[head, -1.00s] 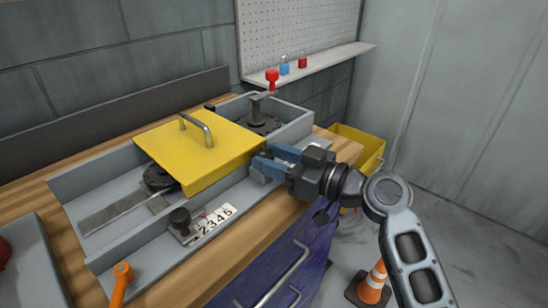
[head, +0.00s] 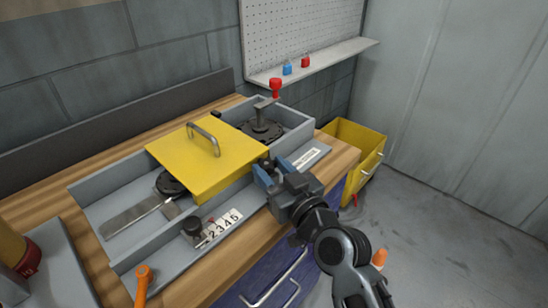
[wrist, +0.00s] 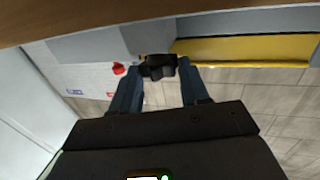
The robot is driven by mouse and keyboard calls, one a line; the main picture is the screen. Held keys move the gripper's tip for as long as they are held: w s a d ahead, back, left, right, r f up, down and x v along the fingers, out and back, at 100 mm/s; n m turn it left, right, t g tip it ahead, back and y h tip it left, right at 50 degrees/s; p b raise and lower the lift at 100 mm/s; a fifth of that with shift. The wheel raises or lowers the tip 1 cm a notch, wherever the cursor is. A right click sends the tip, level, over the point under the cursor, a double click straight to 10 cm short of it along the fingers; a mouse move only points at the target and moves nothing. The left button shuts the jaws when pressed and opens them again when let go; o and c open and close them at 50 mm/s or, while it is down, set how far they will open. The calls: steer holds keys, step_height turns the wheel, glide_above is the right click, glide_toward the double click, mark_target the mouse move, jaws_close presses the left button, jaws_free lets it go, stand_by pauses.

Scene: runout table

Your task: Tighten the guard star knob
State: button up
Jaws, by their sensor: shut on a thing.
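The guard is a yellow cover (head: 190,170) with a grey handle, lying across the grey machine housing in the head view. The dark star knob (head: 267,162) is at the guard's right front corner, partly hidden by my fingers. In the wrist view the black lobed star knob (wrist: 158,66) sits between the tips of my blue fingers, with the yellow guard (wrist: 250,48) beside it. My gripper (head: 274,170) is shut on the knob. How tight the knob is cannot be seen.
An orange lever (head: 142,280) stands at the near left. A yellow bin (head: 352,150) stands right of the bench, with open floor beyond.

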steer(key=shift+a+r+m+t+h+p, duration=0.1)
steer(key=shift+m+t+h+p, duration=0.35)
steer(key=shift+h+p, duration=0.35)
steer(key=o, duration=1.1)
steer(key=shift+c, duration=0.2)
steer(key=shift+s, duration=0.15)
steer(key=b+v, duration=0.1)
steer(key=v, duration=0.2)
steer(key=b+v, duration=0.1)
steer(key=v, duration=0.2)
steer(key=shift+s+d+f+b, duration=0.2)
steer(key=shift+d+b, duration=0.05)
steer(key=shift+b, duration=0.15)
steer(key=shift+s+d+r, duration=0.15)
steer(key=shift+s+d, duration=0.15)
steer(key=shift+s, duration=0.15)
